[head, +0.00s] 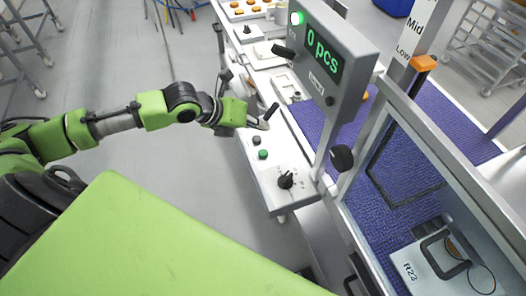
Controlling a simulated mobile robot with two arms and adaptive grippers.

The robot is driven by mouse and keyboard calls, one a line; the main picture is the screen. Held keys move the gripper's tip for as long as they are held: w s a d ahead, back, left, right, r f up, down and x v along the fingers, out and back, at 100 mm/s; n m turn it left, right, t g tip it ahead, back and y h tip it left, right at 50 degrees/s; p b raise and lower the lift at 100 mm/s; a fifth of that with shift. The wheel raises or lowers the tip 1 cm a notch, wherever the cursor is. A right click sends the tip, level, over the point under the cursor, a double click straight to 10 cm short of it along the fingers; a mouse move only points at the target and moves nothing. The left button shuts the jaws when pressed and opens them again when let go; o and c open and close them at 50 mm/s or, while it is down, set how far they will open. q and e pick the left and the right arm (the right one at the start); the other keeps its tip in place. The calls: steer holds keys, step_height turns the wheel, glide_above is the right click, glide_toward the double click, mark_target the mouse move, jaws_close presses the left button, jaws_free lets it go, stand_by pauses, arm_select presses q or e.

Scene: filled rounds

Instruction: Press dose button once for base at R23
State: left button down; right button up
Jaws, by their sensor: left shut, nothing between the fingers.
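My left gripper (264,118) reaches in from the left, shut and empty, above the edge of a white control panel (271,178). On this panel are a dark grey button (256,140), a green button (263,155) and a black rotary knob (286,180). The gripper is apart from both buttons, a little beyond them. I cannot read which one is the dose button. A white plate marked R23 (408,270) lies on the blue belt at the lower right, with a dark handle-like frame over it. My right gripper is not in view.
A clear guard with a metal frame (440,145) borders the blue belt (440,112). White machine parts and a tray of orange rounds (238,12) lie farther back.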

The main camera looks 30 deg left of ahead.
arm_select(q)
steer(key=shift+f, duration=0.15)
steer(key=b, duration=0.7)
glide_above(261, 153)
step_height(261, 153, down, 7)
steer(key=shift+r, duration=0.1)
steer(key=shift+f+b, duration=0.4)
steer(key=shift+f, duration=0.45)
steer(key=shift+f, duration=0.15)
stand_by(0.3)
steer(key=shift+f, duration=0.3)
steer(key=shift+f+b, duration=0.35)
steer(key=shift+f, duration=0.25)
stand_by(0.9)
steer(key=shift+r+p, duration=1.05)
